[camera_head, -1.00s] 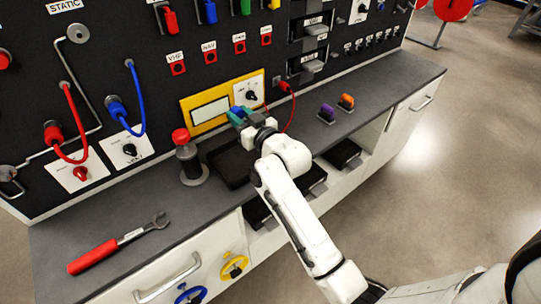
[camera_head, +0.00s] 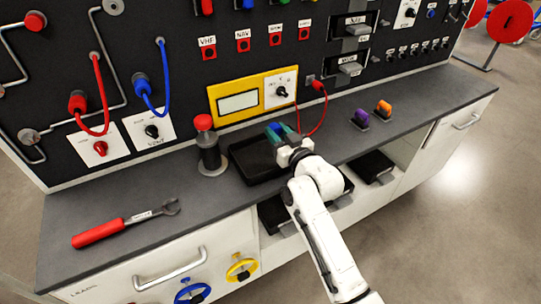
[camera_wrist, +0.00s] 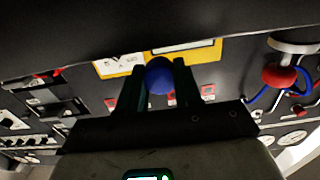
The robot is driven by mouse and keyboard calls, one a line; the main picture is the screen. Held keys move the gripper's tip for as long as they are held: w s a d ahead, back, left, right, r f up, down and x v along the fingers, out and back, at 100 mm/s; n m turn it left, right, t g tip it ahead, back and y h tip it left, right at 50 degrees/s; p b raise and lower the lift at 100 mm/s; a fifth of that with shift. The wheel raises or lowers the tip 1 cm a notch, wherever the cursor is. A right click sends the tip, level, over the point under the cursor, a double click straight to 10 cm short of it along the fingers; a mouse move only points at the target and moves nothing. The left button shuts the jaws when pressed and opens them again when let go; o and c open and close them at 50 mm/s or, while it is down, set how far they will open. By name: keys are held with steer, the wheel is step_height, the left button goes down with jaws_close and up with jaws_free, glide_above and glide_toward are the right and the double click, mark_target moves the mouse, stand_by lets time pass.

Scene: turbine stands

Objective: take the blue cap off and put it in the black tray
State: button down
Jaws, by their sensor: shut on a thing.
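The blue cap (camera_head: 274,128) is held between the fingers of my gripper (camera_head: 281,130). It shows as a round blue shape (camera_wrist: 160,76) between the two dark fingers in the wrist view. The black tray (camera_head: 238,160) lies on the grey counter, just left of and below my gripper in the head view. The cap appears near the tray's back right corner; its height above the tray is hard to tell. My gripper is shut on the cap, and my wrist hides part of the tray's right side.
A red-topped post (camera_head: 209,145) stands close left of the tray. A red-handled wrench (camera_head: 125,222) lies at the counter's left. Purple (camera_head: 360,118) and orange (camera_head: 383,109) pieces stand to the right. The yellow-framed panel (camera_head: 238,104) and a looped red cable (camera_head: 322,112) are behind my gripper.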

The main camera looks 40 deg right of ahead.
steer(key=c, duration=0.7)
jaws_free()
steer(key=b+v, duration=0.1)
steer(key=v, duration=1)
steer(key=shift+w, duration=0.1)
